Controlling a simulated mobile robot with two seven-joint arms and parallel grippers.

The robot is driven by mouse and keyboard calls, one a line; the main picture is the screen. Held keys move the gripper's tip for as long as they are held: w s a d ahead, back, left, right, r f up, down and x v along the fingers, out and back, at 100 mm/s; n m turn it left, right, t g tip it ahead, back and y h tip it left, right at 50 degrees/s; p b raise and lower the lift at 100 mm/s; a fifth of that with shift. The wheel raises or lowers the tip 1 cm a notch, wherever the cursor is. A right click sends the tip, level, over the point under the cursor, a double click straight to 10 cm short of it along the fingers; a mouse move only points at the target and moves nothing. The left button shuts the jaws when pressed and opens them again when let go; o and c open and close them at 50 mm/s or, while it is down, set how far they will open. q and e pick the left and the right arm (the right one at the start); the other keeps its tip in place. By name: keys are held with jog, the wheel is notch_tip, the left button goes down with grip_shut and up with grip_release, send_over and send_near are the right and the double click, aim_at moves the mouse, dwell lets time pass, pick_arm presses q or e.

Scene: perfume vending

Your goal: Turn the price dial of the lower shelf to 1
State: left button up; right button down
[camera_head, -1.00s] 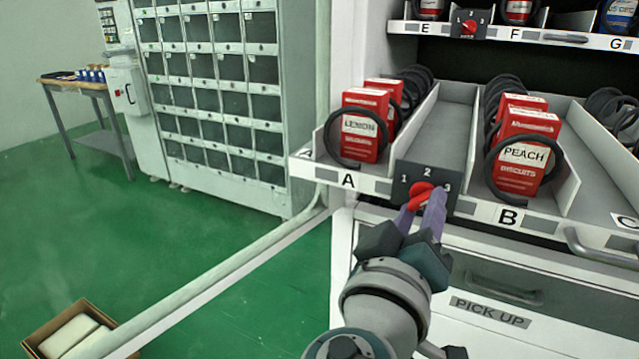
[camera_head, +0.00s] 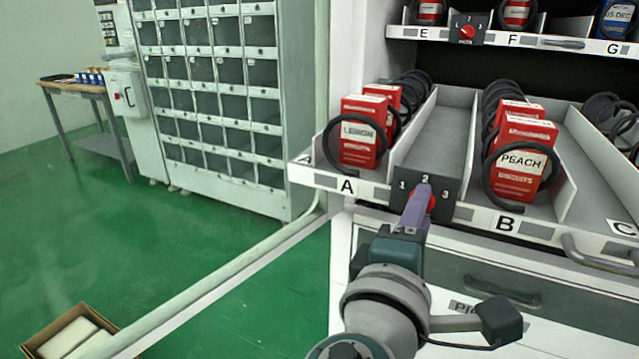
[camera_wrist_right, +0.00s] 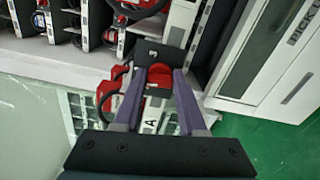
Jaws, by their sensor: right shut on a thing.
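The lower shelf's price dial is a red knob (camera_head: 432,201) on a dark plate (camera_head: 452,190) marked 1, 2 and 3, between the A and B labels. My right gripper (camera_head: 418,206) is shut on this knob, its purple fingers seen nearly edge-on and covering much of it in the head view. In the right wrist view the red knob (camera_wrist_right: 158,78) sits between the two finger tips (camera_wrist_right: 160,74), with the 3 visible on the plate beyond. The number that the knob points at is hidden. My left gripper is not in view.
The upper shelf has its own red dial (camera_head: 467,32). A lemon box (camera_head: 358,142) and a peach box (camera_head: 520,170) stand in black coils on the lower shelf. A drawer handle (camera_head: 503,291) lies below, right of my arm.

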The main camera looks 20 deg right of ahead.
jog(key=shift+r+n+p, duration=0.1)
jog(key=shift+n+p, duration=1.35)
jog(key=shift+n, duration=3.65)
jog(key=shift+a, duration=0.1)
jog(key=shift+c, duration=2.4)
grip_release()
jog(key=shift+w, duration=0.1)
jog(key=v, duration=1)
jog(key=shift+b, duration=0.4)
